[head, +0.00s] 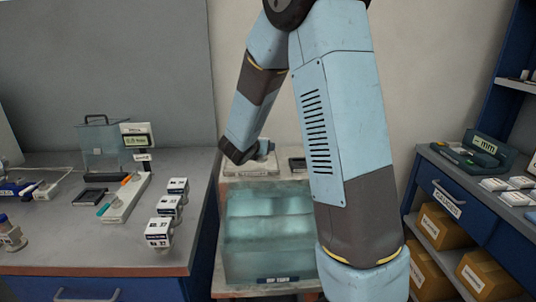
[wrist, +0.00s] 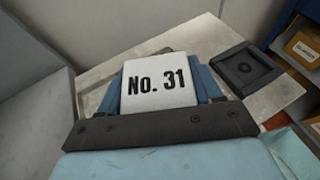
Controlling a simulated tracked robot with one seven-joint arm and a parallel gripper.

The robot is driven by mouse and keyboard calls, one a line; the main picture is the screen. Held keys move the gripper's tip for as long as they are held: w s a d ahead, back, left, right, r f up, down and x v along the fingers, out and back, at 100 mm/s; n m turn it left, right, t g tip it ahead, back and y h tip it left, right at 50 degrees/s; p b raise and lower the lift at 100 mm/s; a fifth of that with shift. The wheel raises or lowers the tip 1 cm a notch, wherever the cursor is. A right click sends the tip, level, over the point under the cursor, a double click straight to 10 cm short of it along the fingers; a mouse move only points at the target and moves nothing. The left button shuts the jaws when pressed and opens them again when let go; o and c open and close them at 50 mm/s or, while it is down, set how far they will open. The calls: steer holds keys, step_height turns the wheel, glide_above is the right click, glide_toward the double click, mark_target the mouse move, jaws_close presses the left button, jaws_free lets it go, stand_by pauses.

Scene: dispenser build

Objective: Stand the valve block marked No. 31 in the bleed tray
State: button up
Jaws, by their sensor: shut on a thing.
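My gripper (wrist: 165,82) is shut on the white valve block marked No. 31 (wrist: 158,68), with a blue finger on each side of it. The black number faces the wrist camera. In the wrist view, a dark square tray (wrist: 270,84) with a round mark in its middle lies to the right of the block, apart from it. A dark tray also shows in the head view (head: 297,164), partly behind my arm. I cannot tell whether the block's underside touches the pale top below it. In the head view my arm reaches over the middle stand.
A glassy tank (head: 265,232) fills the front of the middle stand. The left bench holds several white blocks (head: 158,232), a pen rack (head: 125,198) and a clear case (head: 103,145). The right blue bench holds pale pieces (head: 495,184) and a gauge (head: 485,146).

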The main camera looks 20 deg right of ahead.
steer(key=shift+w+f, duration=0.3)
steer(key=shift+f, duration=1.5)
steer(key=o, duration=1.7)
steer(key=shift+f, duration=0.1)
